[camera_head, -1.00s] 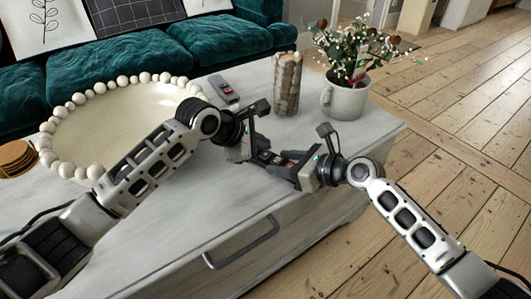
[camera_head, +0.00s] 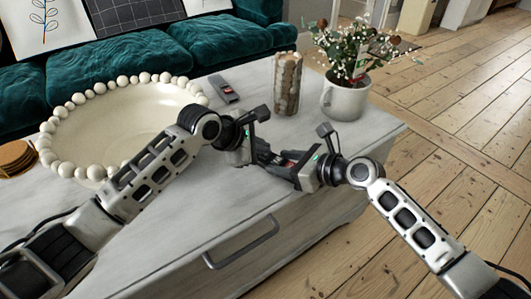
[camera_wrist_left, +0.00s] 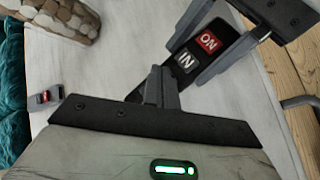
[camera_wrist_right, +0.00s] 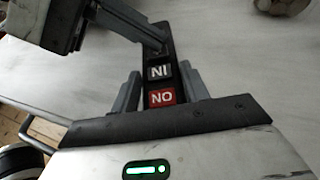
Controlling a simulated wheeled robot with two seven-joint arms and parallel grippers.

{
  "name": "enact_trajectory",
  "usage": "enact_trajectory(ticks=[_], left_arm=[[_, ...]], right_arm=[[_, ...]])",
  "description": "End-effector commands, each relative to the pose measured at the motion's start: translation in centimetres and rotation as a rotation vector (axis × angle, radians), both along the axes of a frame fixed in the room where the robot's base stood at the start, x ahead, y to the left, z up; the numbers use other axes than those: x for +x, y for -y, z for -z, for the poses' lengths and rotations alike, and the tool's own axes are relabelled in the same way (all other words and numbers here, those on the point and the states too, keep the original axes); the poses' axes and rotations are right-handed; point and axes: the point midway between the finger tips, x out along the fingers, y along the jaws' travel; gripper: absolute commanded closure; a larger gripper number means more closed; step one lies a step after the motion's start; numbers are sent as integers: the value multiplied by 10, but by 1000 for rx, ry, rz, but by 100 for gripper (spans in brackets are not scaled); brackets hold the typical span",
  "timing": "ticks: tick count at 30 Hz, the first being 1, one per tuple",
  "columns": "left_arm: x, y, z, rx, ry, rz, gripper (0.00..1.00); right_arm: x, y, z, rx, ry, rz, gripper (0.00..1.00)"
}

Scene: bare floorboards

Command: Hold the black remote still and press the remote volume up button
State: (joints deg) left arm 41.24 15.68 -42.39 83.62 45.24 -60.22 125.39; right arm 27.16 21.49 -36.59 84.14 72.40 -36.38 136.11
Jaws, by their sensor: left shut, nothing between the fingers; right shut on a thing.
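The black remote (camera_head: 289,164) is held in my right gripper (camera_head: 292,162), above the white table. In the right wrist view the remote (camera_wrist_right: 159,75) lies between the two fingers, with a red label and a grey label on its face. Both labels also show on the remote in the left wrist view (camera_wrist_left: 197,52). My left gripper (camera_head: 266,157) is shut and empty, its tips at the remote's far end, beyond the grey label. I cannot tell whether they touch it. The fingertips hide part of that end in the right wrist view.
A second, grey remote (camera_head: 224,89) lies on the white table (camera_head: 215,210) behind my left gripper. A beaded bowl (camera_head: 110,130) is at left, a log-like vase (camera_head: 287,84) and a potted plant (camera_head: 344,98) behind. The table's front is clear.

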Motion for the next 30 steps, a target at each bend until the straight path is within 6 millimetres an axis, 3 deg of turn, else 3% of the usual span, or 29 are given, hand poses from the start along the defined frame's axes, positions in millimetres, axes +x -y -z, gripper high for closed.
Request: enact_trajectory(ticks=[20,30], left_arm=[[0,0,5,1,-1,0,100],[0,0,-10,-1,1,0,100]], right_arm=[[0,0,0,-1,-1,-1,80],[0,0,1,-1,-1,0,80]])
